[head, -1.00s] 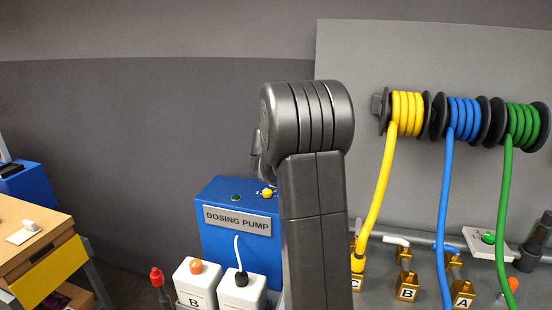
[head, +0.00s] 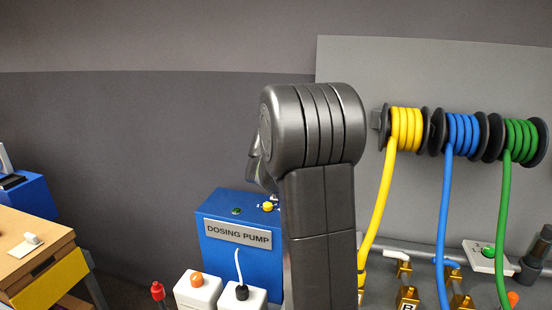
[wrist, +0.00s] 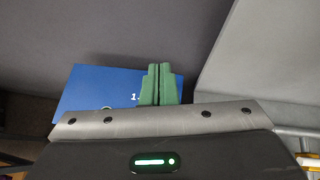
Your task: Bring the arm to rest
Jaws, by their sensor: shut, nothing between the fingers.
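My gripper (wrist: 159,72) shows in the wrist view as two green fingers pressed together, with nothing between them. Behind the fingers is the blue top of a box (wrist: 95,88), partly hidden by the gripper body.
Yellow (head: 405,130), blue (head: 462,135) and green (head: 522,140) hoses hang from reels on a grey panel at right. A wooden bench (head: 35,255) is at left. The wall area above the pump is clear.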

